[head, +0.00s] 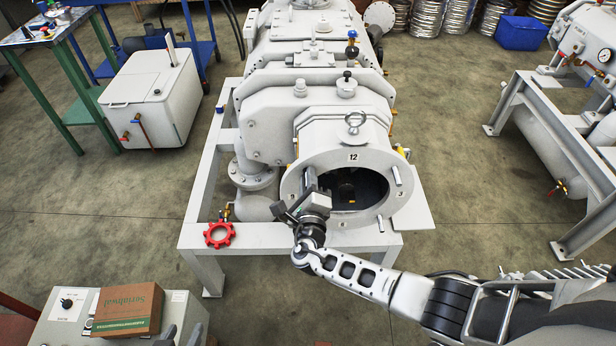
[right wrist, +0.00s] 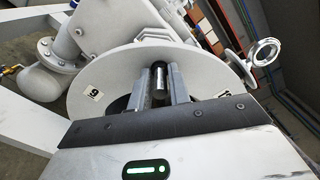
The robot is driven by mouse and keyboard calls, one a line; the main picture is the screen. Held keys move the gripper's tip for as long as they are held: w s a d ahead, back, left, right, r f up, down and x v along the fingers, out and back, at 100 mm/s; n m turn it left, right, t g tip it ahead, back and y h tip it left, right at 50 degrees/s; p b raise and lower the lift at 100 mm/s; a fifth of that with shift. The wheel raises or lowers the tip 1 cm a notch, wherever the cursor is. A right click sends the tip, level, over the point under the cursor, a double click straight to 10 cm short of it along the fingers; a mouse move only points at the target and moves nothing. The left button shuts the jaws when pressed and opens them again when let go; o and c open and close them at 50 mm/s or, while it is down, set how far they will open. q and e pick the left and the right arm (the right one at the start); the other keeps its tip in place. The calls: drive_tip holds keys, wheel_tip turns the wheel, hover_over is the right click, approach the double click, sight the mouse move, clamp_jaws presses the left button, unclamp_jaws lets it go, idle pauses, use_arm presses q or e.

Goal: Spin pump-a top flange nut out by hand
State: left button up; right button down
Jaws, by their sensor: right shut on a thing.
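Pump-a (head: 330,85) is a pale grey machine whose round front flange (head: 352,157) has clock numbers around a dark opening. Studs (head: 397,175) stick out at the flange's right side. My right gripper (head: 311,186) reaches in from the right to the flange's left side. In the right wrist view its fingers (right wrist: 160,86) are shut on a short metal cylinder with a dark end (right wrist: 159,82); whether it is the nut or a stud I cannot tell. The flange also shows behind it (right wrist: 120,66). My left gripper (head: 182,335) shows only two spread, empty fingertips at the bottom edge.
A red handwheel (head: 219,235) sits at the frame's front left corner. A brown box (head: 127,310) lies on a grey cabinet (head: 60,322) at the lower left. Another machine frame (head: 545,130) stands at the right, with open floor between.

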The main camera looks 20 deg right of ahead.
drive_tip(key=n, duration=0.4)
drive_tip(key=shift+w+d+r, duration=0.15)
drive_tip(key=shift+r, duration=0.05)
drive_tip(key=shift+n, duration=0.8)
drive_tip(key=c, duration=1.3)
unclamp_jaws()
drive_tip(key=shift+f, duration=0.1)
